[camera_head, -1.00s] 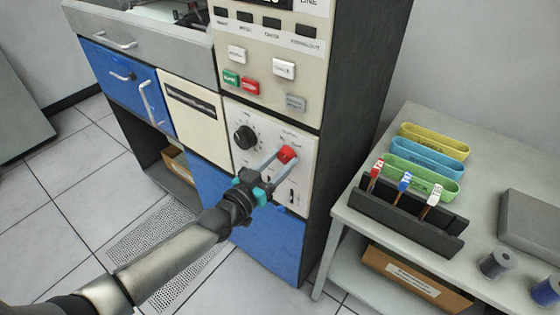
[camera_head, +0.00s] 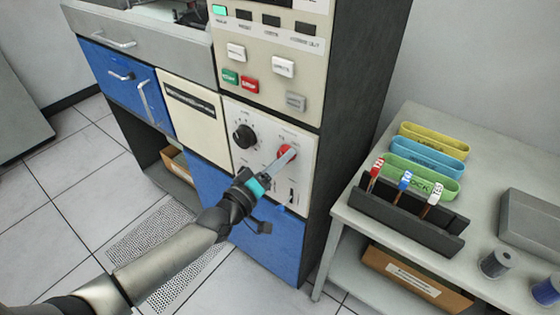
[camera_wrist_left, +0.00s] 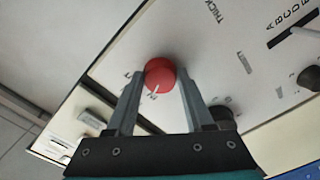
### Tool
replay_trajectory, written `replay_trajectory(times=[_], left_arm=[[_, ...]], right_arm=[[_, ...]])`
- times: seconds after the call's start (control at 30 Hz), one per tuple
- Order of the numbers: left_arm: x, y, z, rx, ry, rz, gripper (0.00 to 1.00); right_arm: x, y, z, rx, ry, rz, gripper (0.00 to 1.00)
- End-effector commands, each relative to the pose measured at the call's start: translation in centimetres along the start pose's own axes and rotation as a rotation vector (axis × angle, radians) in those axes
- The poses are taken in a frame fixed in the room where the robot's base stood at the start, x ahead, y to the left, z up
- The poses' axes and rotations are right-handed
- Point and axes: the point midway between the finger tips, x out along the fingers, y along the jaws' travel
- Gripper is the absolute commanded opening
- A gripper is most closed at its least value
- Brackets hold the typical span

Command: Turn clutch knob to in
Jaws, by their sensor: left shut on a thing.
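The red clutch knob (camera_head: 283,150) is on the cream lower panel of the machine. My left gripper (camera_head: 289,157) reaches it from the lower left, and its fingers hide part of the knob. In the left wrist view the round red knob (camera_wrist_left: 160,74) sits between the two grey fingertips, which are shut on its sides. A short white pointer mark on the knob points down and slightly left in that view. My right gripper is not in view.
A black dial (camera_head: 244,136) is left of the knob, and a slider (camera_head: 291,194) is below it. Green (camera_head: 230,77) and red (camera_head: 250,85) buttons are above. A grey table (camera_head: 345,222) with colored trays and a black rack (camera_head: 410,215) stands at right.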

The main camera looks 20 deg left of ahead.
Motion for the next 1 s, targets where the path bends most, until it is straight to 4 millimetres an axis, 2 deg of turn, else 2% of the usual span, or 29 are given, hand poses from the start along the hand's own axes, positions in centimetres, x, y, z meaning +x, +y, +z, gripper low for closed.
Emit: replay_trajectory(times=[0.3,0.83,0.87,1.0], left_arm=[[-0.04,-0.05,0.02,-0.122,0.0,-0.001,0.0],[-0.04,-0.03,0.03,-0.151,-0.001,-0.002,0.0],[-0.04,-0.03,0.03,-0.151,-0.001,-0.002,0.54],[-0.03,-0.02,0.03,-0.149,-0.001,-0.002,0.69]], right_arm=[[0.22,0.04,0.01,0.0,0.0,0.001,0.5],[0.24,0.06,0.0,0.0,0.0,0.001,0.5],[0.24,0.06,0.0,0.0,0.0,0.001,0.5],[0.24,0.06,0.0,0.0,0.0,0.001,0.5]])
